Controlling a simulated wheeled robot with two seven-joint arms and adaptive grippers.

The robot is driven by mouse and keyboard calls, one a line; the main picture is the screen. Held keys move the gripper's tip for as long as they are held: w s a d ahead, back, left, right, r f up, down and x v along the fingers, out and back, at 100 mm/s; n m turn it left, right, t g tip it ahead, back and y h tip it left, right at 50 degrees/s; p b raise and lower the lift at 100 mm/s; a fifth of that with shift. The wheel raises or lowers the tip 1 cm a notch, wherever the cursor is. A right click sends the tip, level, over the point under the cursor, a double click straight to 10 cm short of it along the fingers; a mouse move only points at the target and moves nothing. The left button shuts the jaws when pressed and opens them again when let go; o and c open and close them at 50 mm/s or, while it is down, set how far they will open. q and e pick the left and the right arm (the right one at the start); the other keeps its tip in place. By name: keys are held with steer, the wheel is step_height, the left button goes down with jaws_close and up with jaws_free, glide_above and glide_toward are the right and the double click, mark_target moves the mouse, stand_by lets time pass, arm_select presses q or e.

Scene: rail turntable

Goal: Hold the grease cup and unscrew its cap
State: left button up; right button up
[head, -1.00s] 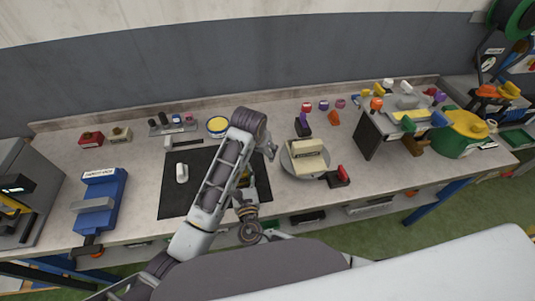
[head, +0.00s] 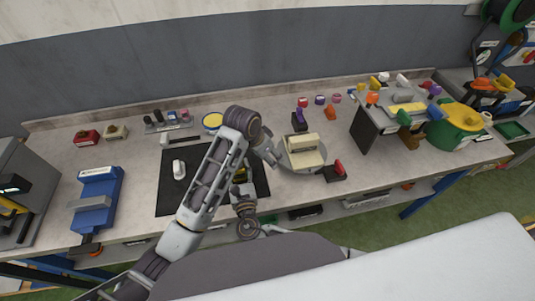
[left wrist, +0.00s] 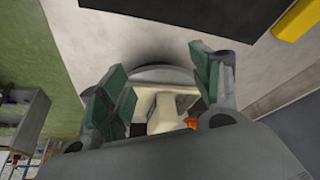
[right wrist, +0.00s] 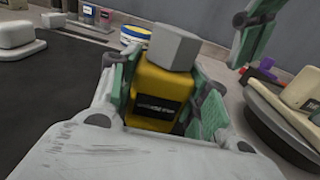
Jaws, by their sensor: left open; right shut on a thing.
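The grease cup (right wrist: 152,97) has a yellow body with a dark label and a grey, block-shaped cap (right wrist: 173,47) on top. My right gripper (right wrist: 165,105) is shut on the yellow body, and the cup stands upright in it. In the head view my left arm hides most of the cup. My left gripper (left wrist: 158,95) is open and empty, pointing down near the round turntable (left wrist: 160,72). A finger of it shows at the upper right of the right wrist view, to the right of the cap and apart from it. A yellow part shows at the left wrist view's top right corner.
A cream block (head: 303,152) sits on the turntable (head: 288,165). A black mat (head: 172,203) holds a white piece (head: 179,167). A blue vise (head: 97,203) stands at left; a red-handled clamp (head: 337,172) is right of the turntable. Bench between vise and mat is clear.

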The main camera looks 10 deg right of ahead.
arm_select(q)
steer(key=shift+w+a, duration=0.1)
steer(key=shift+w, duration=0.05)
steer(key=shift+w+a, duration=0.5)
steer(key=shift+w, duration=0.35)
steer(key=shift+w+a, duration=0.55)
steer(key=shift+w, duration=0.3)
steer(key=shift+w+a, duration=0.5)
steer(key=shift+w, duration=0.35)
steer(key=shift+c, duration=0.3)
jaws_close()
steer(key=shift+o, duration=1.1)
jaws_free()
steer(key=shift+r, duration=2.95)
steer(key=shift+c, duration=0.2)
